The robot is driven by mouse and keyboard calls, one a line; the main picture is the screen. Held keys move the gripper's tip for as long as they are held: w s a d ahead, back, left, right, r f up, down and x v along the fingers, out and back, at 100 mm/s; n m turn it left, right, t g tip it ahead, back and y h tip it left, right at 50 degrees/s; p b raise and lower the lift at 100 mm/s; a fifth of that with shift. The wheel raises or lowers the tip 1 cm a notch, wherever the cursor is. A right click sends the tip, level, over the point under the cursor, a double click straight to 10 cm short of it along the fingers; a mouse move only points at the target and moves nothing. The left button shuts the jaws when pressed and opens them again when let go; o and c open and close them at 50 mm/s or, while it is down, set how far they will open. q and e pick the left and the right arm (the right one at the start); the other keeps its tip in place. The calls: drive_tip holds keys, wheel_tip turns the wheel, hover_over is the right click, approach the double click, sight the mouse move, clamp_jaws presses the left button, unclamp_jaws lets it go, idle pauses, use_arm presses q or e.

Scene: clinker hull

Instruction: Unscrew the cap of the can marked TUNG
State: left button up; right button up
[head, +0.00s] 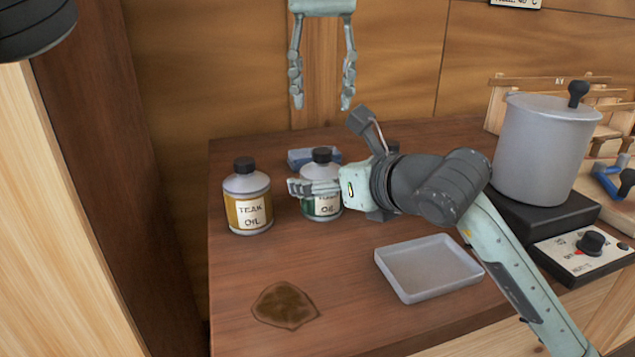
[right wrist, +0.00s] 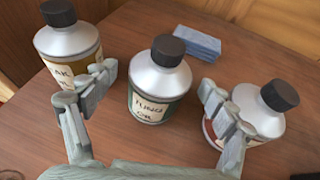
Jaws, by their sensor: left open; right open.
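The can marked TUNG (right wrist: 158,88) stands upright with its black cap (right wrist: 168,50) on. In the head view the TUNG can (head: 322,208) is partly covered by my right gripper (head: 302,188). That gripper is open, its fingers pointing left at the can's upper body. In the right wrist view the TUNG can shows between the spread fingers of my right gripper (right wrist: 158,94); I cannot tell whether they touch it. My left gripper (head: 322,104) is open and empty, hanging fingers down above and behind the can.
The TEAK OIL can (head: 248,200) stands left of TUNG; another can (right wrist: 258,112) stands right, mostly hidden by my arm in the head view. A blue block (head: 313,157) lies behind. A shallow tray (head: 430,268), brown stain (head: 284,304) and grey pot (head: 545,150) are also on the bench.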

sight(312, 176)
drive_tip(key=x, duration=0.5)
drive_tip(key=shift+w+a+f, duration=0.1)
drive_tip(key=shift+w+a, duration=0.05)
drive_tip(key=shift+w, duration=0.2)
drive_tip(key=shift+c, duration=0.4)
drive_tip(key=c, duration=1.9)
